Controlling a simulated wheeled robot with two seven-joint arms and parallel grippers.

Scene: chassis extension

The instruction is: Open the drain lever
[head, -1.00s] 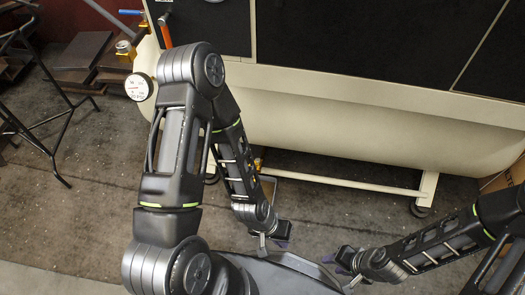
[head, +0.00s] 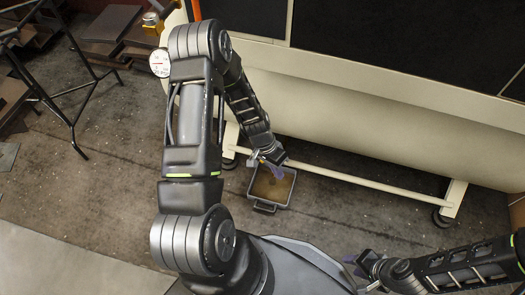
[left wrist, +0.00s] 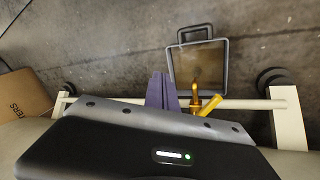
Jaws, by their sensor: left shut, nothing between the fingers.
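The yellow drain lever (left wrist: 211,104) shows in the left wrist view, at the lower end of a brass-coloured spout (left wrist: 195,88). The spout overlaps the near edge of a grey-rimmed square pan (left wrist: 226,65) with a brownish inside and a handle. My left gripper (left wrist: 161,90) is shut and empty, its purple fingers to the left of the spout and lever, apart from them in the picture. In the head view my left gripper (head: 276,168) is over the pan (head: 286,205), and the lever is not clear there. My right gripper (head: 354,262) is at the bottom, its fingers partly hidden.
The cream machine body (head: 380,110) overhangs the pan. A cream rail (head: 375,188) with caster wheels (head: 441,217) runs along below it. A black metal frame (head: 50,105) stands at the left. A cardboard box (left wrist: 22,95) is at the left wrist view's left edge. Open floor lies in front.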

